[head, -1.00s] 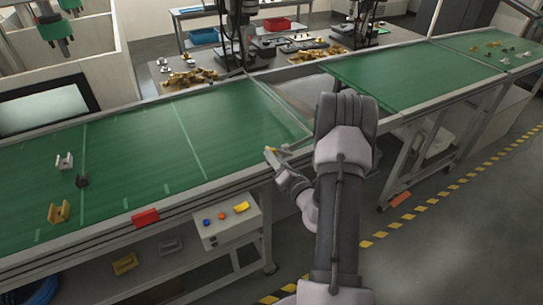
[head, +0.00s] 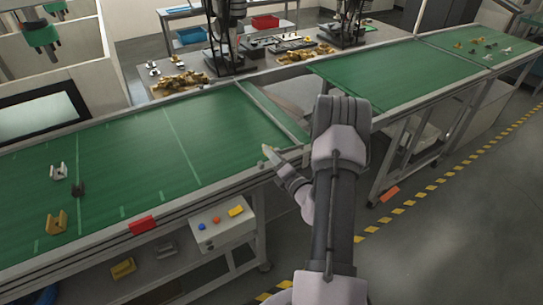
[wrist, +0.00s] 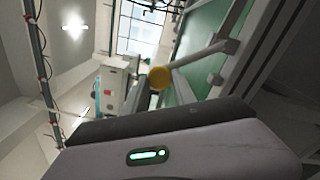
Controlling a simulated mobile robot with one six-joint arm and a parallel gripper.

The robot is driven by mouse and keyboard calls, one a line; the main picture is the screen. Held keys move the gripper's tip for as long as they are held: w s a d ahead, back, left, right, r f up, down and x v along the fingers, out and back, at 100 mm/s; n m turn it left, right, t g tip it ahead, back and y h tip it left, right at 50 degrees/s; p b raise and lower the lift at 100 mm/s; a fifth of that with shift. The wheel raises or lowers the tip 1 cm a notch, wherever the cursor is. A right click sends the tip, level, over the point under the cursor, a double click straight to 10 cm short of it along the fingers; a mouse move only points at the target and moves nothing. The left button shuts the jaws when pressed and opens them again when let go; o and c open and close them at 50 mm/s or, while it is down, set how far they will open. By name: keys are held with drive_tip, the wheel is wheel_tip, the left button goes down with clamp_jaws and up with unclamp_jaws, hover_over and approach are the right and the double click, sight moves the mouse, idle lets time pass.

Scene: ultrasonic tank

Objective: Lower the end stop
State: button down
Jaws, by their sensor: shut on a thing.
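The end stop (head: 270,112) is a thin grey bar across the right end of the near green belt. In the wrist view a round yellow knob (wrist: 159,77) sits on a grey lever (wrist: 200,54) beside the belt's side rail. My gripper (head: 268,152) is at the near rail by that belt end, pointing left. It is shut on the lever at its yellow knob; the wrist view shows the fingers (wrist: 140,95) right by the knob. The exact contact is partly hidden, and the knob does not show clearly in the head view.
The near belt (head: 120,160) holds a yellow bracket (head: 57,222), a white bracket (head: 59,172) and a dark one at its left. A control box (head: 222,226) hangs below the rail, left of my arm. A second belt (head: 395,80) lies right, past a gap.

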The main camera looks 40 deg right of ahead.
drive_tip(key=c, duration=1)
unclamp_jaws()
drive_tip(key=v, duration=1.7)
drive_tip(key=shift+s+a+r, duration=0.1)
drive_tip(key=shift+s, duration=0.1)
